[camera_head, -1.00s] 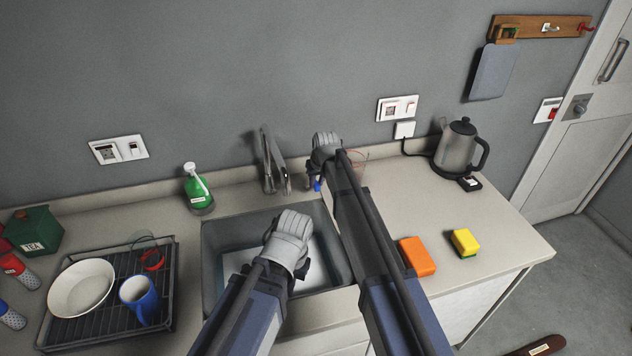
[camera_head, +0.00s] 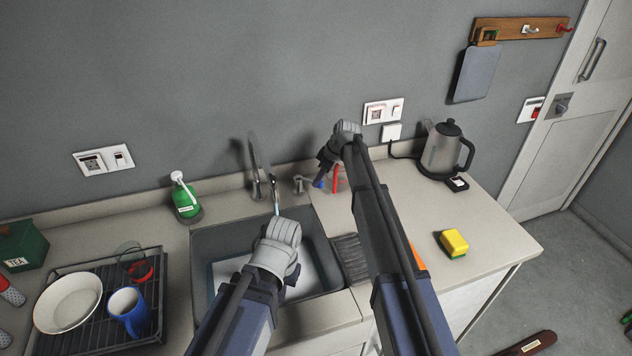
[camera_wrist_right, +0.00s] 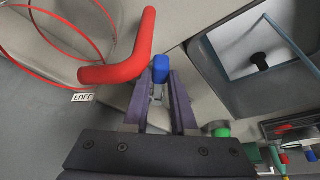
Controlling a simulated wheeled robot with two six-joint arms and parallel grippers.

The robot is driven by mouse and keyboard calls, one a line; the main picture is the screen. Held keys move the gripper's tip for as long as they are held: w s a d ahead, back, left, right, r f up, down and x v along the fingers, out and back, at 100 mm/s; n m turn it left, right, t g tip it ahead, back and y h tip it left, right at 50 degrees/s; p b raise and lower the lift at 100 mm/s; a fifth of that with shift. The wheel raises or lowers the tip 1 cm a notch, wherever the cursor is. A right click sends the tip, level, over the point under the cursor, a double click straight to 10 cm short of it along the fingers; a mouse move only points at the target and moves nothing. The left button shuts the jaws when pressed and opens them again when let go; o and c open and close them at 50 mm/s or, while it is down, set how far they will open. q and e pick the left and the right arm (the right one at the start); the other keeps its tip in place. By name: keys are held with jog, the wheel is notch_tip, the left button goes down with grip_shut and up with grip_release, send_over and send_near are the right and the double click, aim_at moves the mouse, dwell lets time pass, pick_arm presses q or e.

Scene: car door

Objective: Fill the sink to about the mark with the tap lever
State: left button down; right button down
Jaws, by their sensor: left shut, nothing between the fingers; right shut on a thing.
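The sink (camera_head: 214,247) is set in the counter, with a pale area on its floor; I cannot make out the mark. The grey tap (camera_head: 256,172) stands behind it, and a thin pale-blue streak (camera_head: 275,204) hangs below its spout. My right gripper (camera_head: 324,168) is right of the tap, shut on the blue-tipped lever (camera_wrist_right: 161,66) in the right wrist view. The blue tip also shows in the head view (camera_head: 319,184). A red lever (camera_wrist_right: 127,58) stands beside the fingers. My left gripper (camera_head: 278,243) is shut and empty over the sink, hiding part of it.
A green soap bottle (camera_head: 186,198) stands behind the sink. A dish rack (camera_head: 95,338) with a bowl (camera_head: 68,301) and blue mug (camera_head: 127,308) is at the left. A kettle (camera_head: 441,150) and yellow sponge (camera_head: 454,242) are at the right. An orange sponge (camera_head: 418,256) is partly behind my arm.

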jog(key=shift+w+d+n+g, duration=0.3)
jog(key=shift+w+n, duration=0.3)
jog(key=shift+n, duration=0.3)
jog(key=shift+y, duration=0.3)
jog(key=c, duration=0.7)
grip_release()
pick_arm(q)
notch_tip(320, 180, up, 7)
jog(key=p, duration=0.7)
pick_arm(e)
jog(key=v, duration=0.8)
jog(key=shift+a, duration=0.1)
jog(key=shift+c, duration=0.2)
